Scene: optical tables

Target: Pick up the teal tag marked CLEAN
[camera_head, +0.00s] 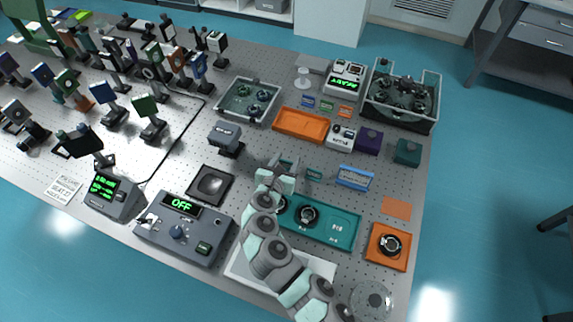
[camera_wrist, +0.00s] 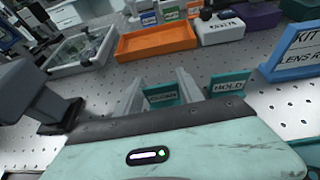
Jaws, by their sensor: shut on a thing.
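A small teal tag (camera_wrist: 162,95) stands between the two fingers of my gripper (camera_wrist: 160,90) in the wrist view. Its lettering is small and looks like CLEAN. The gripper is shut on this tag, with a finger at each side. In the head view my gripper (camera_head: 283,170) is over the middle of the table and hides most of the tag. I cannot tell whether the tag touches the table. A second teal tag, marked HOLD (camera_wrist: 229,85), stands just right of the gripper; it also shows in the head view (camera_head: 314,175).
A blue-framed KIT sign (camera_head: 355,177) stands to the right. An orange tray (camera_head: 302,112) and small coloured tags (camera_head: 326,106) lie behind. A grey mount (camera_head: 226,138) is at the left. A teal tray (camera_head: 345,230) lies in front. Bare perforated table separates them.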

